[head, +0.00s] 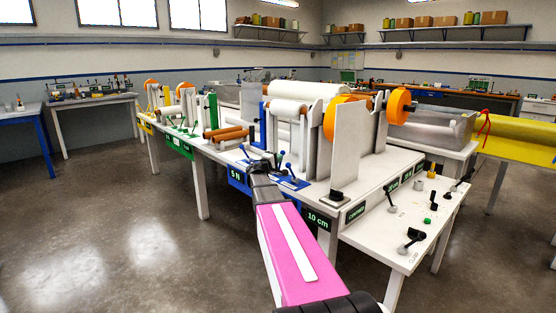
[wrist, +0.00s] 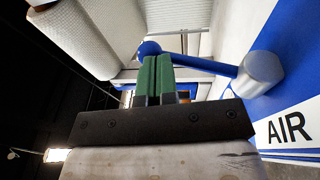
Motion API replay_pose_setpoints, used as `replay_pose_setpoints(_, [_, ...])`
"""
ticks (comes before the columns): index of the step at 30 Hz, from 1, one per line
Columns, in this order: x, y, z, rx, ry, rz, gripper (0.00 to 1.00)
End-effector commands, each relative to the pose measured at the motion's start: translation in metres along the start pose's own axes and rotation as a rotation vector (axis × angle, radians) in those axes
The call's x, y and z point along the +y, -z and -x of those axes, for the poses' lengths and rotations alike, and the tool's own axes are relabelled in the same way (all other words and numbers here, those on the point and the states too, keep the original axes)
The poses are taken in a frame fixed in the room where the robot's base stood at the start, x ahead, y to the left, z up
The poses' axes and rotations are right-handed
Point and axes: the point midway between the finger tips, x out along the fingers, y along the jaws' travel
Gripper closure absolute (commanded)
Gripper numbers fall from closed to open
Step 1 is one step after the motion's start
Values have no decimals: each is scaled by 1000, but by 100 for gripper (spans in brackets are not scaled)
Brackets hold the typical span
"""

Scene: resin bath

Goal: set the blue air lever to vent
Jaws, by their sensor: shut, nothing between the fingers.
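The blue air lever (wrist: 208,65) shows in the wrist view. Its bar runs from a silver round hub (wrist: 262,73) at the right to a blue ball (wrist: 149,48) at the left. The hub sits on a blue panel with a white AIR label (wrist: 287,130). My gripper (wrist: 158,62) has its green fingers shut and empty. The fingertips overlap the ball end of the lever in the picture; I cannot tell whether they touch. In the head view my gripper (head: 262,160) is at the blue panel (head: 291,183), with small blue-tipped levers close by. No vent marking is readable.
A white roll (wrist: 68,40) is at the upper left of the wrist view. In the head view, rollers and orange discs (head: 398,106) stand behind the panel. A white side table (head: 408,232) with black levers is at the right. Open floor (head: 110,240) lies at the left.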

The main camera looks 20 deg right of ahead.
Motion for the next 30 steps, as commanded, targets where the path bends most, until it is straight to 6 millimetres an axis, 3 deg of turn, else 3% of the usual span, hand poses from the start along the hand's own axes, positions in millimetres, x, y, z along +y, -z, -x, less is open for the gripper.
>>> replay_pose_setpoints(8, [5, -1, 10, 0, -1, -1, 100])
replay_pose_setpoints(24, [46, -4, 99, 1, 0, -1, 100])
replay_pose_setpoints(30, [53, -4, 117, -1, 0, 0, 100])
